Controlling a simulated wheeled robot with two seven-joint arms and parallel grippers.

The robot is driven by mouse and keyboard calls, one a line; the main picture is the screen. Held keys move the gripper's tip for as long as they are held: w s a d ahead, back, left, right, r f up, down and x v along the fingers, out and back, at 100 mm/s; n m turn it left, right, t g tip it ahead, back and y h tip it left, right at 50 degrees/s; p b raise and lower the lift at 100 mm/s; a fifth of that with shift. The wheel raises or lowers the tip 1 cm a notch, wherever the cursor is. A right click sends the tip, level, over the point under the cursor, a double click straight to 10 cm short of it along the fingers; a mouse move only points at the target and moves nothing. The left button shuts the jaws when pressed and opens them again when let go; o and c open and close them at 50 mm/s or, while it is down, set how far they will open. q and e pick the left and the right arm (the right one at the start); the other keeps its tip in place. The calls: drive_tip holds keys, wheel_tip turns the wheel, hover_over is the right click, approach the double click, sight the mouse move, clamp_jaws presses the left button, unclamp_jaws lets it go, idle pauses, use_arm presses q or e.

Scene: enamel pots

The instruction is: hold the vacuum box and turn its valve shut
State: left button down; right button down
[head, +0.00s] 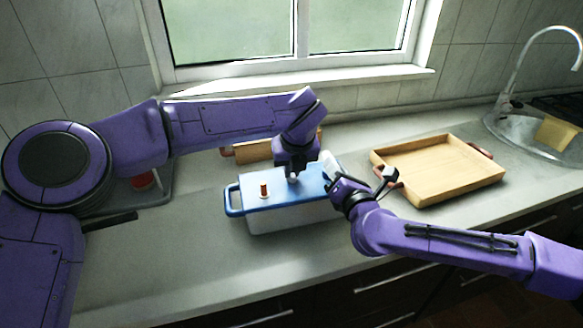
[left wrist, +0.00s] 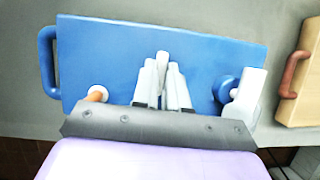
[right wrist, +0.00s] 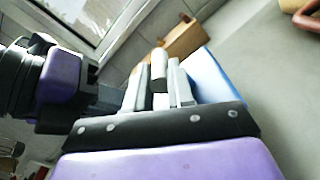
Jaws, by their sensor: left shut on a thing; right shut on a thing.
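The vacuum box (head: 290,214) stands on the counter, with a white body, a blue lid and a blue handle at its left end. A blue round knob (left wrist: 225,88) is at the lid's right. I cannot tell which piece is the valve.
An orange-brown peg (head: 264,190) stands on the lid's left part. A wooden tray (head: 440,172) lies to the right and another wooden piece (head: 250,150) behind the box. A sink (head: 535,135) is at far right. The counter in front is clear.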

use_arm(q)
drive_tip(key=shift+n, duration=0.3)
idle(0.4)
drive_tip(key=c, duration=1.2)
unclamp_jaws()
drive_tip(key=shift+o, duration=0.2)
drive_tip(key=v, duration=1.2)
drive_tip(key=shift+d, duration=0.2)
